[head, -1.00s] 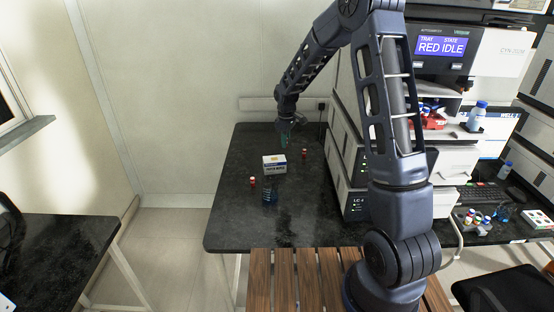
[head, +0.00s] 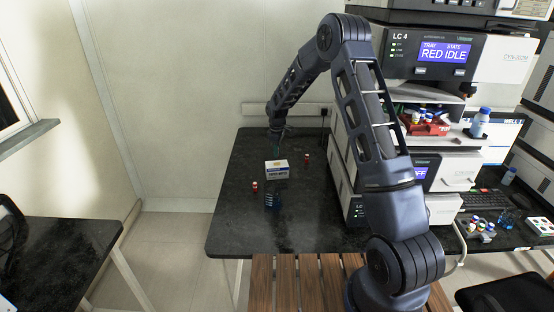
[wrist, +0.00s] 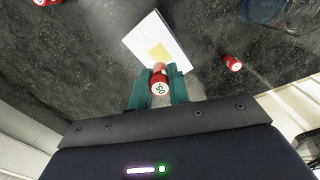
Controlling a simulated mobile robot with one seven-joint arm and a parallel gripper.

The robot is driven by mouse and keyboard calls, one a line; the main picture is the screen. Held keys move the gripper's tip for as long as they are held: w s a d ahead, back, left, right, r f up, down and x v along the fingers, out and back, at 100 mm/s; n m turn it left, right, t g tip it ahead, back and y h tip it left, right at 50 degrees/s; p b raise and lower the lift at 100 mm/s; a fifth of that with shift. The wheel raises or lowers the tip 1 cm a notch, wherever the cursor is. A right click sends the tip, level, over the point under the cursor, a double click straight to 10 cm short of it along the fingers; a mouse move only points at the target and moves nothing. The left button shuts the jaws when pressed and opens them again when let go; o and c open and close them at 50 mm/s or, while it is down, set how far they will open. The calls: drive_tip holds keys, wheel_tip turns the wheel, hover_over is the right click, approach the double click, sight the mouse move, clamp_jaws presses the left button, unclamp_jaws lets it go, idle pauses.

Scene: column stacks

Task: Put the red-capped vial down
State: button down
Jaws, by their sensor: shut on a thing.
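My gripper (head: 276,149) is over the far part of the dark bench, behind the white box in the head view. In the wrist view, its green fingers (wrist: 159,88) are shut on a red-capped vial (wrist: 160,79), whose round top faces the camera. The lower part of this vial is hidden, and I cannot tell whether it touches the bench. In the head view, the held vial is not clearly visible.
The white box (head: 276,172) stands close to my gripper. Two other red-capped vials, left (head: 255,187) and right (head: 307,158), flank the box. A blue glass bottle (head: 272,201) is in front. Analyser units (head: 440,62) stand right. The bench (head: 232,215) is clear at left.

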drive_tip(key=shift+f, duration=1.95)
drive_tip(key=c, duration=1.3)
unclamp_jaws()
drive_tip(key=shift+f, duration=0.15)
wheel_tip(320, 180, up, 12)
drive_tip(key=shift+r, duration=0.2)
